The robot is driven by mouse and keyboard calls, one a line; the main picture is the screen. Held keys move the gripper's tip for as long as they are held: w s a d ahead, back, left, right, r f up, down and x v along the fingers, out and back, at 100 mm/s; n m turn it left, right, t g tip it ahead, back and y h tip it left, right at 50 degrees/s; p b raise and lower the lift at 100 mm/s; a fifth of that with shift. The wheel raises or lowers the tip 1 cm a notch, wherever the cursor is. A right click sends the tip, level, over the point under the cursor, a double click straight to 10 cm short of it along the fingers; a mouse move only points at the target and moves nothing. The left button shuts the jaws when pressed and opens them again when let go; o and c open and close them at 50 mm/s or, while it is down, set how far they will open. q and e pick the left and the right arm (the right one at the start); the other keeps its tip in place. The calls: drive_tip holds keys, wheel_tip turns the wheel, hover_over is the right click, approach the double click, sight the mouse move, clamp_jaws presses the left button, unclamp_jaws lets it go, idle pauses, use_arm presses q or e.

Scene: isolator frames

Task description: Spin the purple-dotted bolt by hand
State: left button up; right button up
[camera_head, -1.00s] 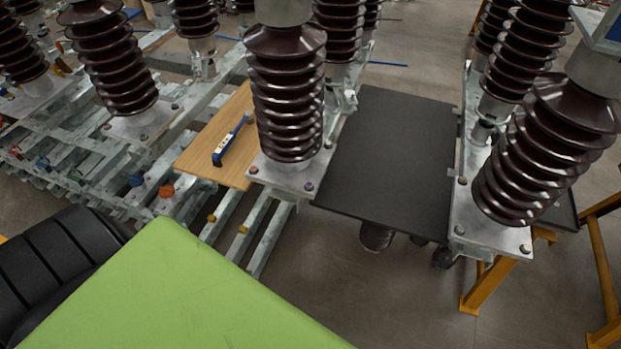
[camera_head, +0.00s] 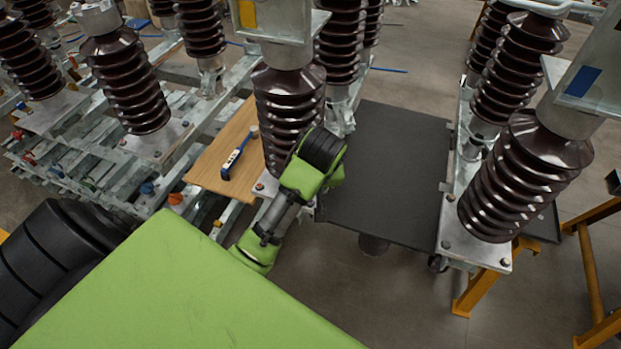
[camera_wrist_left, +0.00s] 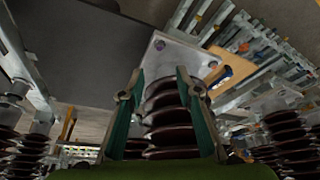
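In the left wrist view, the metal base plate (camera_wrist_left: 178,62) lies ahead of my left gripper (camera_wrist_left: 160,85), its picture turned roughly upside down. A small dark, purplish bolt (camera_wrist_left: 159,45) sits at its corner near the dark board; its dot is too small to confirm. Another bolt (camera_wrist_left: 214,64) is at the plate's other corner. The green-padded fingers are apart and empty, with a brown ribbed insulator (camera_wrist_left: 165,118) seen between them. The bolt is beyond the fingertips, not touched. In the head view, my left arm covers the plate's front right corner. My right gripper is in neither view.
The insulator (camera_head: 285,110) rises from the plate, close to my arm. A wooden board (camera_head: 212,165) with a blue-handled tool (camera_head: 236,157) lies to its left. A dark board (camera_head: 390,170) lies right. Another insulator (camera_head: 525,175) stands further right.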

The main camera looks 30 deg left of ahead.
use_arm(q)
drive_tip(key=p+x, duration=0.2)
drive_tip(key=x, duration=1.1)
drive_tip(key=shift+w+f, duration=0.1)
drive_tip(key=shift+f, duration=0.25)
clamp_jaws()
